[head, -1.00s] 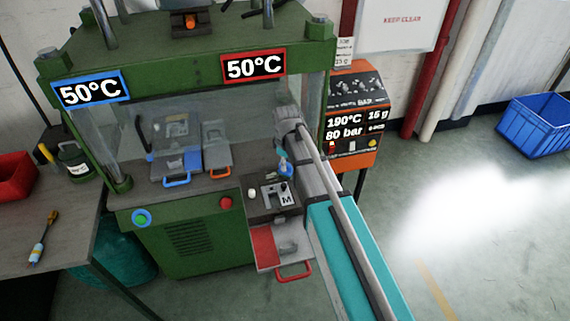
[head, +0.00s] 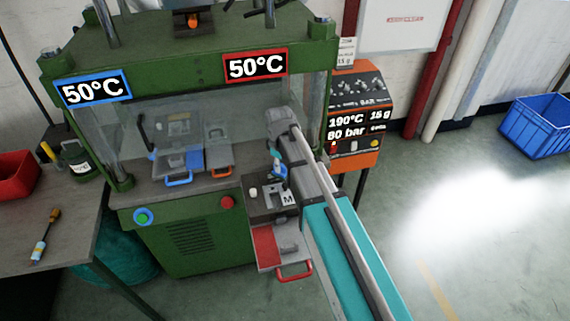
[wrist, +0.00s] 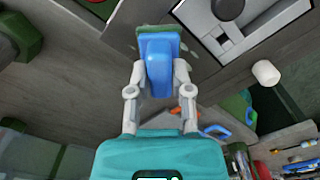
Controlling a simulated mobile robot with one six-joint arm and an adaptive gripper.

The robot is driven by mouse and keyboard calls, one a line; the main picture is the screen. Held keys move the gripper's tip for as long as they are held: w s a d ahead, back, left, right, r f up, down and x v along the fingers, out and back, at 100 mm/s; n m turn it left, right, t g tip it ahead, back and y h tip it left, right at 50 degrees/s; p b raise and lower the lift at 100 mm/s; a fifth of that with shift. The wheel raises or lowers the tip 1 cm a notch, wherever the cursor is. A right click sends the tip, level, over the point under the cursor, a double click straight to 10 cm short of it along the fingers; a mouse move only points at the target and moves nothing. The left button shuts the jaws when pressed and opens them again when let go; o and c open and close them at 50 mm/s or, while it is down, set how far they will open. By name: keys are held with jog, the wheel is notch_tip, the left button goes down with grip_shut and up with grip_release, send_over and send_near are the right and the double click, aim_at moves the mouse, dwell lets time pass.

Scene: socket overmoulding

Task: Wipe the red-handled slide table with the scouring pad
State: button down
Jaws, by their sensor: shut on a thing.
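My gripper (wrist: 158,85) is shut on the blue grip of the scouring pad (wrist: 158,62); the pad's green underside (wrist: 150,42) shows at its far end. In the head view the blue scouring pad (head: 277,164) is just behind the metal block marked M, and my wrist partly hides it. In the wrist view the pad is over a grey surface with small pale marks beside it; I cannot tell whether it touches. The red-handled slide table (head: 265,243) sticks out at the press's front right, below the dark plate carrying the M block. Its red handle (head: 295,270) faces the front.
The M block (head: 288,199) and a white knob (head: 253,191) stand close to the pad. A blue handle (head: 179,181) and an orange handle (head: 221,173) are to the left on the press bed. An orange control box (head: 358,120) stands right of my arm.

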jog(key=shift+s+a, duration=0.15)
jog(key=shift+a, duration=0.4)
jog(key=shift+a, duration=0.1)
jog(key=shift+s+a, duration=0.2)
jog(key=shift+a, duration=0.65)
jog(key=shift+s+a, duration=0.2)
jog(key=shift+a, duration=0.6)
notch_tip(320, 180, up, 6)
jog(key=p, duration=0.6)
notch_tip(320, 180, up, 3)
jog(key=p, duration=0.3)
dwell(0.6)
